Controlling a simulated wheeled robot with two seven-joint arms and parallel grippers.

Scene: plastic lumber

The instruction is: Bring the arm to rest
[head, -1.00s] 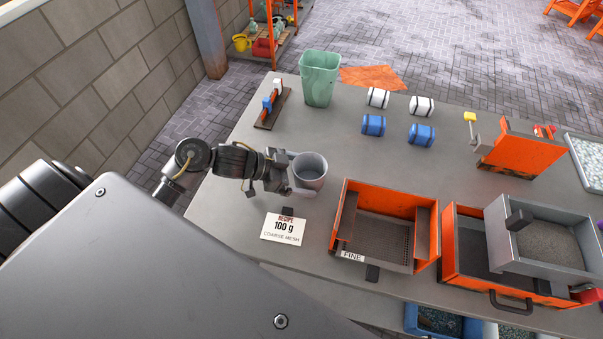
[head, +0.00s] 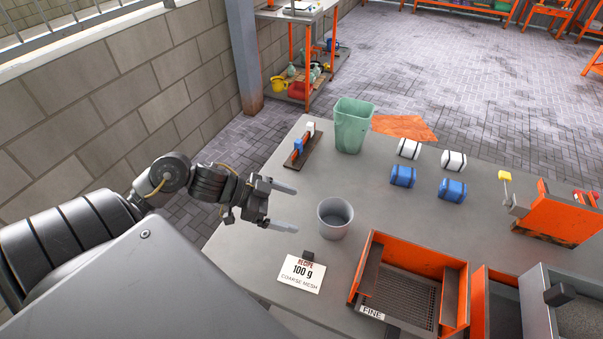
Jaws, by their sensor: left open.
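My left gripper (head: 284,207) is open and empty. Its two pale fingers are spread above the left part of the grey table (head: 262,253). A grey cup (head: 334,219) stands upright just right of the fingers, with a gap between. My right gripper is not in view.
A recipe card (head: 301,272), an orange tray marked FINE (head: 408,285) and a grey box (head: 569,306) lie near the front. A green bin (head: 352,126), white weights (head: 409,149), blue weights (head: 403,176) and an orange device (head: 556,212) stand farther back. A small rack (head: 300,147) is at the far-left edge.

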